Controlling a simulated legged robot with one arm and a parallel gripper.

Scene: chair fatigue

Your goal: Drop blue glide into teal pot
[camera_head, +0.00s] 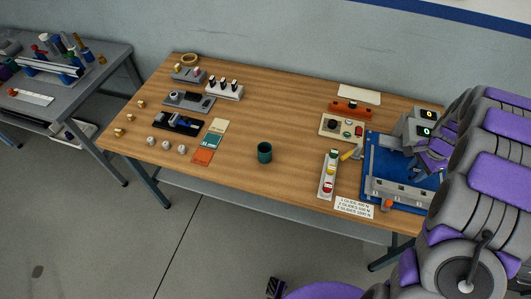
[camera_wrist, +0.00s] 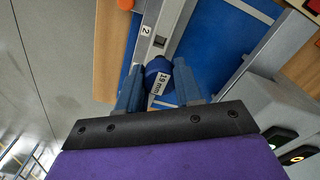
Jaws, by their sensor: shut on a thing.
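In the wrist view, my gripper (camera_wrist: 158,88) is shut on a blue glide (camera_wrist: 157,66) marked "19 mm", which sits between the two blue fingers. A grey rail marked "2" is just beyond it; I cannot tell whether the glide touches it. In the head view, the teal pot (camera_head: 264,153) stands upright on the wooden table, left of the blue fixture (camera_head: 385,157). My arm covers the right side of that view, and the glide cannot be made out there. The pot is not in the wrist view.
The wooden table (camera_head: 235,170) is clear around the pot. Between pot and fixture stands a tray with coloured pieces (camera_head: 328,174). A white sign (camera_head: 353,207) lies at the front edge. Coloured cards (camera_head: 211,141) lie left of the pot. A grey side table (camera_head: 60,103) is far left.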

